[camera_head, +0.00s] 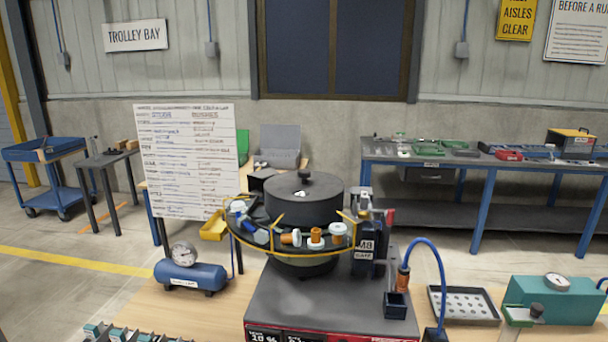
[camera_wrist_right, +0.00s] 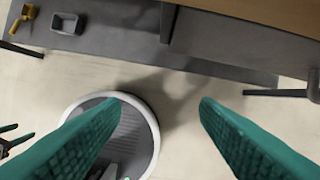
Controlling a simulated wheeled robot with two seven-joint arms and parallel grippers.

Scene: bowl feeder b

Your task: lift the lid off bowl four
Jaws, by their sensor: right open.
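The bowl feeder stands in the middle of the head view, a dark round bowl (camera_head: 303,263) on a grey base (camera_head: 320,300). A flat dark lid (camera_head: 290,186) with a black knob (camera_head: 305,176) sits on top. I cannot read a bowl number on it. My right gripper (camera_wrist_right: 158,108) shows only in the right wrist view, with its two teal fingers wide apart and nothing between them, over the floor. Small teal prongs at that view's left edge look like part of my left gripper (camera_wrist_right: 14,140); they are too cut off to judge. Neither gripper is near the lid.
Orange-and-white parts (camera_head: 316,238) sit on the ring around the bowl. A white written board (camera_head: 186,160) stands behind left, a blue tank with a gauge (camera_head: 190,276) at left. A blue hose (camera_head: 438,262), a tray of holes (camera_head: 463,304) and a teal gauge box (camera_head: 560,301) are at right.

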